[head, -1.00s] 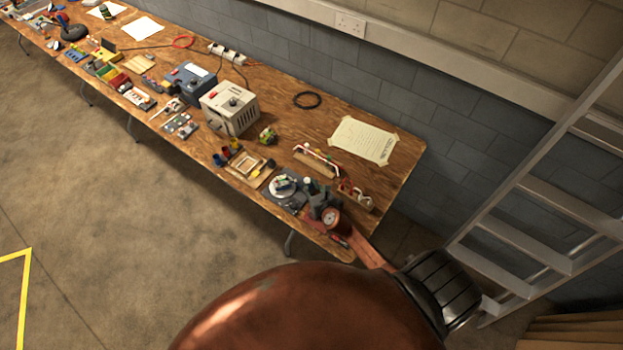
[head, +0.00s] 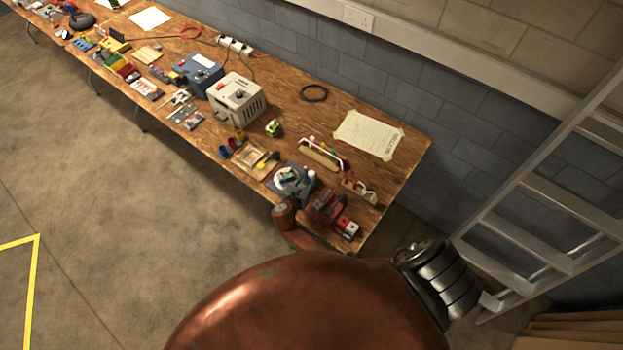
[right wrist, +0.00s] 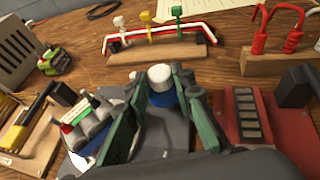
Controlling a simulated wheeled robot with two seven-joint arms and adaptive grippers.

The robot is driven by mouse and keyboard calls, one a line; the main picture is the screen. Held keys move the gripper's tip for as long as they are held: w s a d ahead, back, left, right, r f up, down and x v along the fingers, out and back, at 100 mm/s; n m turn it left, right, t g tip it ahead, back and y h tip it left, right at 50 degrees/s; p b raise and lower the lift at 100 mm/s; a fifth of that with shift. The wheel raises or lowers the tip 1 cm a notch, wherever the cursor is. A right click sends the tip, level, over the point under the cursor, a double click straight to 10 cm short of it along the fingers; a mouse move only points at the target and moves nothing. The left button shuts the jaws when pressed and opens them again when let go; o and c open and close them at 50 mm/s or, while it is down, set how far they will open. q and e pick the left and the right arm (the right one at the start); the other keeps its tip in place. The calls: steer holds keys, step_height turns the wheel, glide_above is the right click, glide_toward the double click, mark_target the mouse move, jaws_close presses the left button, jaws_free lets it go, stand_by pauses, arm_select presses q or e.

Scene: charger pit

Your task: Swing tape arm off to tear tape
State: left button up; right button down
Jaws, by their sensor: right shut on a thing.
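My right gripper (head: 306,184) is over the near right end of the bench, at a dark grey turntable fixture (head: 282,170). In the right wrist view its two green-padded fingers (right wrist: 160,97) close on either side of an upright knob with a white top (right wrist: 160,77) and a blue band below. I take this knob to be the tape arm's handle. The arm beneath it and any tape are mostly hidden by the fingers. On the grey fixture, left of the fingers, are small grey parts with red and green tips (right wrist: 86,118). My left gripper is not in view.
A red machine (right wrist: 270,122) stands close to the right of my gripper. Behind are a wooden rack with a red and white rod (right wrist: 158,47) and a block with red hooks (right wrist: 275,62).

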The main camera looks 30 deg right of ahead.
mark_target(308, 180)
steer(key=shift+w+a+f+m+g+b, duration=0.15)
steer(key=shift+a+m+g+b, duration=0.15)
steer(key=shift+m+g+b, duration=0.15)
steer(key=c, duration=1.8)
jaws_free()
steer(key=shift+w, duration=0.1)
steer(key=shift+o, duration=0.7)
steer(key=shift+d, duration=0.1)
steer(key=shift+r, duration=0.2)
steer(key=shift+r, duration=0.1)
step_height(308, 180, up, 10)
